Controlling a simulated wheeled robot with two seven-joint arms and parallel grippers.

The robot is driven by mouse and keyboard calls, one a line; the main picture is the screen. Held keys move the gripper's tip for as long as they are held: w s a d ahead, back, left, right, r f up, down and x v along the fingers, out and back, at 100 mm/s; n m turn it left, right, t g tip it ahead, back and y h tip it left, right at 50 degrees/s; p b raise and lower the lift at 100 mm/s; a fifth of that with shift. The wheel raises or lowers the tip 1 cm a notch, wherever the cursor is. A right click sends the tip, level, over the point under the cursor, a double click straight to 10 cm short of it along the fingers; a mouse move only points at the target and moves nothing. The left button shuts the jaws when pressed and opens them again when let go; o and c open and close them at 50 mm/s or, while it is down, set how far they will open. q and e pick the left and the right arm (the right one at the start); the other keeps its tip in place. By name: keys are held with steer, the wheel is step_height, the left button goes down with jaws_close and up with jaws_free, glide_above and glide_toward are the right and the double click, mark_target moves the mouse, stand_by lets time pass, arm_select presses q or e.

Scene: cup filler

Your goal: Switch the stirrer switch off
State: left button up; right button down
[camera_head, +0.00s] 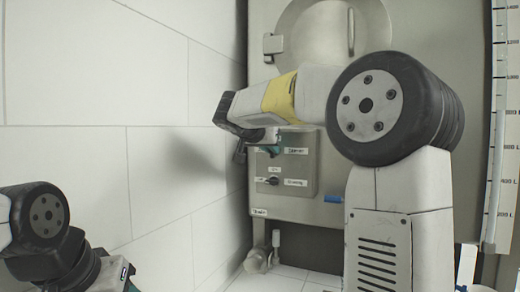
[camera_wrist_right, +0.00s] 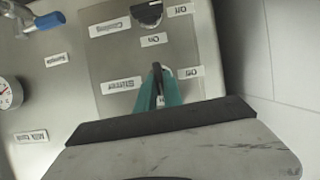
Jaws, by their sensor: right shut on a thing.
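The stirrer switch (camera_wrist_right: 157,70) is a dark knob on the grey control panel (camera_head: 309,165), beside the "Stirrer" label. My right gripper (camera_wrist_right: 159,88) has its teal fingers closed around it, hiding most of the knob, so its exact setting is hard to tell. In the head view the right gripper (camera_head: 270,149) reaches the panel's upper row from the left. An "Off" label (camera_wrist_right: 190,72) lies beside the fingers in the wrist view. My left arm shows at the lower left of the head view, with only a bit of teal gripper at the bottom edge.
The black cooling knob (camera_head: 272,181) sits just below the stirrer switch, with its own labels. A blue-handled valve (camera_head: 333,198) and a pipe fitting (camera_head: 259,260) are nearby. A white tiled wall (camera_head: 100,90) stands close to the left. A level scale (camera_head: 503,120) is at the right.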

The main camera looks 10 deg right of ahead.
steer(key=shift+w+a+f+n+g+h, duration=0.1)
steer(key=shift+a+f+n+g+h, duration=0.1)
steer(key=shift+n+h, duration=1.45)
steer(key=shift+w+a+f+n+g+h, duration=0.15)
steer(key=shift+n+h, duration=0.55)
steer(key=shift+n, duration=2)
steer(key=shift+w+a+f+n+g+h, duration=0.2)
steer(key=shift+n+h, duration=0.95)
steer(key=shift+n, duration=1)
steer(key=shift+s+n, duration=0.15)
steer(key=shift+n, duration=0.15)
steer(key=c, duration=1.5)
jaws_free()
steer(key=shift+d, duration=0.1)
